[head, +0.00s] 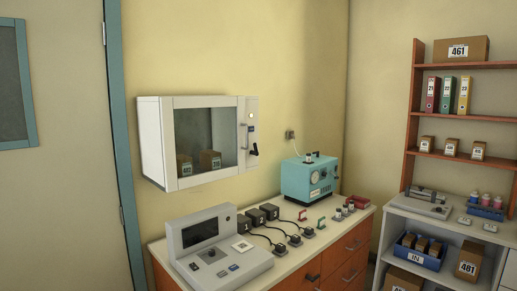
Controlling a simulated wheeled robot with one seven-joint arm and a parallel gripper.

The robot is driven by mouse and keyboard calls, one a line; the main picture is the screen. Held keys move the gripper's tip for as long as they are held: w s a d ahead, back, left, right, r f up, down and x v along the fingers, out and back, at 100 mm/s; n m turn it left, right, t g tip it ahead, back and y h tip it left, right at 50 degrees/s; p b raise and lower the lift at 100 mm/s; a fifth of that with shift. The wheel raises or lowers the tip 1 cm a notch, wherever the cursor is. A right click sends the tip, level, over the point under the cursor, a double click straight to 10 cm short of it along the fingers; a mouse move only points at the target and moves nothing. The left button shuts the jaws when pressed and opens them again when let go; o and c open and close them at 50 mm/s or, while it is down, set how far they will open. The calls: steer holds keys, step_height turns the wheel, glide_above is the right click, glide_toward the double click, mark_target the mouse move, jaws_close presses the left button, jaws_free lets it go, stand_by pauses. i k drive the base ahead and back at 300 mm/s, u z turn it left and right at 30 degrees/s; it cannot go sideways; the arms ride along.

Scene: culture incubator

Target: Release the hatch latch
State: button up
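A white wall-mounted cabinet (155,145) with a glass-windowed front hatch (211,184) hangs above the counter. The hatch looks shut. On the right side of its front is a vertical handle (241,136), and a small black latch lever (254,149) sits low to the right of it, tilted. Two small brown boxes (210,160) show through the glass. My gripper is not in view.
The counter (288,263) below holds a grey console (220,247), several black adapters with cables (257,216) and a teal device (309,178). Shelves (460,156) with boxes and binders stand at the right. A door (75,150) is at the left.

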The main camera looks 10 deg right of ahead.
mark_target(255, 153)
steer(key=z, duration=0.9)
steer(key=i, duration=1.75)
steer(key=u, duration=0.95)
